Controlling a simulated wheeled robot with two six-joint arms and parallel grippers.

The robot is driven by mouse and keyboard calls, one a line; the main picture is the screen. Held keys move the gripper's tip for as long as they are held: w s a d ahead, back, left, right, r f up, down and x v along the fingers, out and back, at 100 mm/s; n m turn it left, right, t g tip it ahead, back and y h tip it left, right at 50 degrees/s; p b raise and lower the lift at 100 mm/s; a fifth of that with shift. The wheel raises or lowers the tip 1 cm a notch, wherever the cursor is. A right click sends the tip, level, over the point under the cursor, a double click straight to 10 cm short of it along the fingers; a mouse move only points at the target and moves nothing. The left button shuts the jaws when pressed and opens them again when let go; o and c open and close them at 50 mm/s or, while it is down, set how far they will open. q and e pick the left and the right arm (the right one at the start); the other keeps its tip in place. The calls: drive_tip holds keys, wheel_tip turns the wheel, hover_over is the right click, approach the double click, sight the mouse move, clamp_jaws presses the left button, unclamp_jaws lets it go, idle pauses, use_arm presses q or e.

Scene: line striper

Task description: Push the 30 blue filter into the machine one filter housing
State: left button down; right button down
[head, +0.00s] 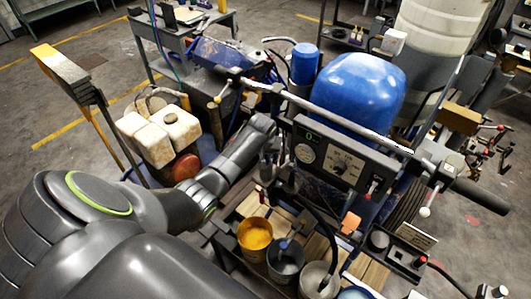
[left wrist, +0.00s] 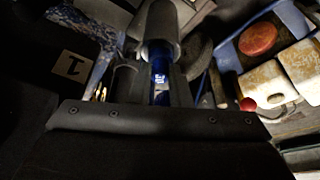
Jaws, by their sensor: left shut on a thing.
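The blue filter (left wrist: 160,78) is a narrow blue piece with a small pale mark, between the fingers of my left gripper (left wrist: 161,92) in the left wrist view. The gripper is shut on it. The grey cylindrical filter housing (left wrist: 160,28) lies in line with the filter, and the filter's far end meets or enters its mouth; how deep, I cannot tell. A tag with a 1 (left wrist: 72,66) sits left of it. In the head view my left gripper (head: 278,168) is under the control panel, and the filter is hidden. My right gripper is not in view.
The machine's control panel (head: 340,158) and handlebar (head: 335,118) are close to my left gripper. Below stand a yellow paint cup (head: 254,234) and other cups. Stained white jugs (head: 172,137) and a red-brown lid (head: 186,167) are left of my forearm.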

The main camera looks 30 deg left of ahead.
use_arm(q)
drive_tip(key=shift+f+b, duration=0.5)
drive_tip(key=shift+f, duration=0.4)
drive_tip(key=c, duration=0.9)
unclamp_jaws()
drive_tip(key=shift+c, duration=0.2)
drive_tip(key=p+v, duration=0.2)
drive_tip(key=p, duration=0.1)
drive_tip(key=shift+s+r+p, duration=0.1)
drive_tip(key=shift+r+p, duration=0.2)
drive_tip(key=shift+r, duration=0.05)
drive_tip(key=shift+v, duration=2.15)
